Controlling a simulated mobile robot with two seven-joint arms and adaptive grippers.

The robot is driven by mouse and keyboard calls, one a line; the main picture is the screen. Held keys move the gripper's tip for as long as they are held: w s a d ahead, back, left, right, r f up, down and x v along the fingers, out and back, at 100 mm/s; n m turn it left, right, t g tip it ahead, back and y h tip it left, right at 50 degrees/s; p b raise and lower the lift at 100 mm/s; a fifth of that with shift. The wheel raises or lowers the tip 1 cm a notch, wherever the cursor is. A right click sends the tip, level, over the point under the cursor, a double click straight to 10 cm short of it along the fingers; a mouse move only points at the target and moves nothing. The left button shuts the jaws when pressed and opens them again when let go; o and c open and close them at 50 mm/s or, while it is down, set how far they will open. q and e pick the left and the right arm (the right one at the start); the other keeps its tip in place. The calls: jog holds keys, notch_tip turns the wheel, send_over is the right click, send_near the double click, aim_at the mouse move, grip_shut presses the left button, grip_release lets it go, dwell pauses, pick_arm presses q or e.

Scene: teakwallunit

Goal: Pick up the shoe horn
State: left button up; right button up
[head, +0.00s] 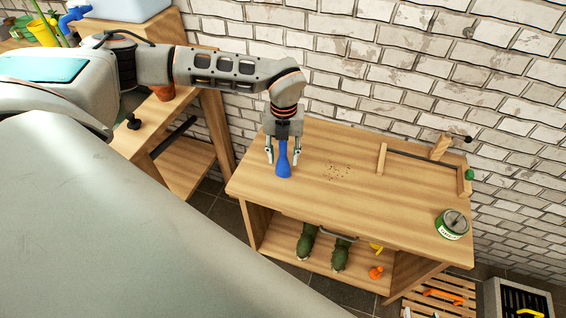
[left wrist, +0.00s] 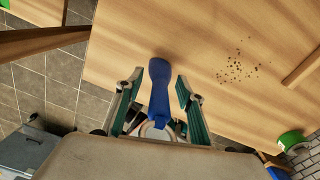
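The blue shoe horn (head: 283,166) is at the left part of the wooden bench top (head: 330,205). It also shows in the left wrist view (left wrist: 159,92), its wide end pointing away from the gripper and its narrower part running back between the fingers. My left gripper (head: 283,158) is over the bench, pointing down, with one finger on each side of the shoe horn. In the left wrist view the fingers (left wrist: 158,82) are spread, with a visible gap on both sides of the horn. Whether the horn touches the bench is hard to tell. My right gripper is not in view.
Dark crumbs (head: 337,170) lie right of the horn. A wooden piece with a rod (head: 420,158) and a green can (head: 452,224) are at the bench's right. Green boots (head: 306,242) stand on the shelf below. A brick wall is behind.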

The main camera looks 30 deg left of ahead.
pick_arm(q)
grip_shut()
notch_tip(320, 180, up, 20)
jog(key=shift+r, duration=0.1)
dwell(0.6)
